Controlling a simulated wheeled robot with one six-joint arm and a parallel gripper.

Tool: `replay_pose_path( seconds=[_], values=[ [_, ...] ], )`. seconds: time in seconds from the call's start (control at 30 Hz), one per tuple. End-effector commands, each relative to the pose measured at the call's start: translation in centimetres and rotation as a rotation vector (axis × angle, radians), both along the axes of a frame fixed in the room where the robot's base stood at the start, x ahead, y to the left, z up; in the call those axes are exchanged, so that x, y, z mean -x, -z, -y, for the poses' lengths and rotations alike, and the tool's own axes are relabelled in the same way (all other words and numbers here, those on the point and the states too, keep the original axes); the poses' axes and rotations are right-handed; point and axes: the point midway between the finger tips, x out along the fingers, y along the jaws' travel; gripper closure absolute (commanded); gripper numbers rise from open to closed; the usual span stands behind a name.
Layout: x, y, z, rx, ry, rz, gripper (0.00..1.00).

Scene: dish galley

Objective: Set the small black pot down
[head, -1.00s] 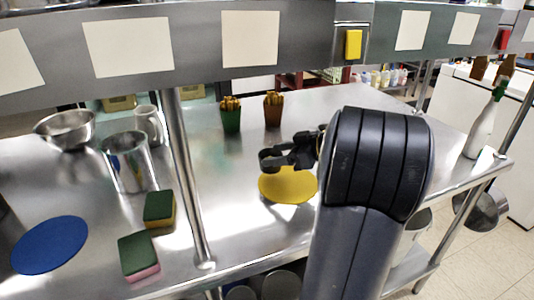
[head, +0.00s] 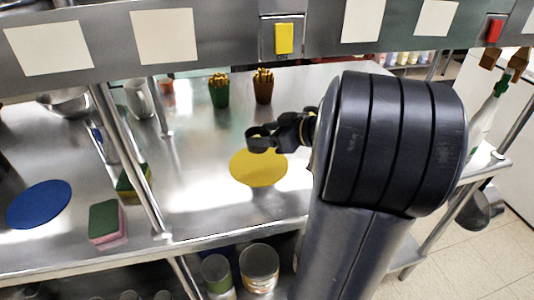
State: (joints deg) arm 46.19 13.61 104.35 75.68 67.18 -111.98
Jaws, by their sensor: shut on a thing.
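The small black pot (head: 259,145) shows as a little dark round shape at the end of my arm in the head view. My gripper (head: 277,136) is shut on it, from its right side. The pot overlaps the far edge of a yellow round mat (head: 259,172) on the steel counter. I cannot tell whether it touches the mat or hangs above it. My big dark arm link hides the counter to the right.
A blue round mat (head: 39,205), sponges (head: 105,221) and a steel post (head: 128,160) are at left. A white bottle (head: 487,115) stands at right. An overhead shelf (head: 225,35) crosses the top.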

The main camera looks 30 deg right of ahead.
Motion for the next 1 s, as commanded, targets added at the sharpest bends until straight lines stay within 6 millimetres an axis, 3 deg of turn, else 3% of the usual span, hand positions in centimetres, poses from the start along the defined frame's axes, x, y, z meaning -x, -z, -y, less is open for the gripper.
replay_pose_path(
  seconds=[0.43,0.93,0.97,1.0],
  values=[
    [0.0,5.4,0.0,-0.002,0.001,0.000,0.67],
    [0.0,6.1,0.1,0.003,0.001,0.003,0.67],
    [0.0,6.1,0.1,0.002,0.001,0.002,0.42],
    [0.0,6.0,0.1,0.001,0.000,0.002,0.39]
  ],
)
